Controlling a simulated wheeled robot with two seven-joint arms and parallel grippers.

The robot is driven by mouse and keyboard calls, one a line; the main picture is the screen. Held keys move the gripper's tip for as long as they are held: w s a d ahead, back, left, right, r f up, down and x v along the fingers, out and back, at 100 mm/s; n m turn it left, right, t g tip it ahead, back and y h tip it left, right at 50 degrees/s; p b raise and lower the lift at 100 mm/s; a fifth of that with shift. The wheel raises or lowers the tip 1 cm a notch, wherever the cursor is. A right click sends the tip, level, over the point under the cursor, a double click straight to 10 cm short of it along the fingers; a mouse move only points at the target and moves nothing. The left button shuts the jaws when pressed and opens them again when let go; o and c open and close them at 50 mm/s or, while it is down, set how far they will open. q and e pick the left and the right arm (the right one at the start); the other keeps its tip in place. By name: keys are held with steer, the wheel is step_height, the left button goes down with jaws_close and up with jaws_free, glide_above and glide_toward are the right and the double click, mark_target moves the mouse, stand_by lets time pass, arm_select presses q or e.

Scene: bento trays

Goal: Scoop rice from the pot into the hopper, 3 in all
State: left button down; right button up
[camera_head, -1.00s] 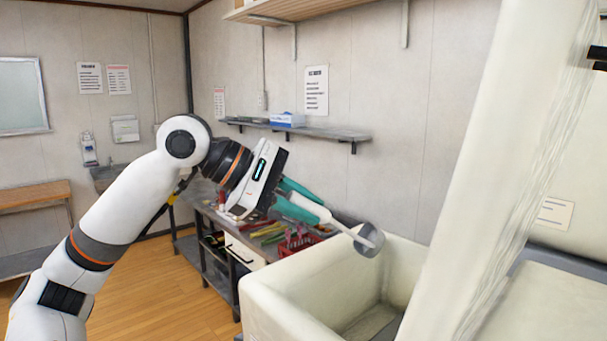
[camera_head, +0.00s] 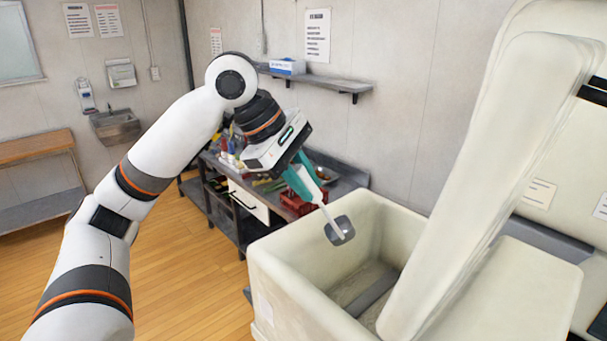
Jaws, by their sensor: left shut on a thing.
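My left gripper (camera_head: 307,178) is shut on a scoop (camera_head: 339,229) with a pale handle and a grey head. I cannot make out rice on the scoop head. The hopper is open at the top, with a dark bar across its floor; no rice can be made out in it. A tall cream slab, which looks like a raised lid (camera_head: 500,170), leans over the hopper's right side. The pot and my right gripper are not in view.
A dark workbench (camera_head: 225,213) with a red basket (camera_head: 302,203) and several small items stands behind the hopper. A wall shelf (camera_head: 325,80) holds a blue box (camera_head: 287,67). A wooden bench (camera_head: 38,146) stands at left. The wooden floor (camera_head: 185,270) there is clear.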

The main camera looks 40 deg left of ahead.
arm_select(q)
steer(key=shift+w+r+g+y, duration=0.15)
steer(key=shift+r+g+y, duration=0.05)
steer(key=shift+g+y, duration=0.25)
steer(key=shift+r+g+y, duration=0.35)
steer(key=shift+g, duration=0.2)
steer(key=shift+r+g+y, duration=0.2)
steer(key=shift+g+y, duration=0.3)
steer(key=shift+g, duration=0.1)
steer(key=shift+r+g+y, duration=0.2)
steer(key=shift+g+y, duration=0.2)
steer(key=shift+g, duration=0.4)
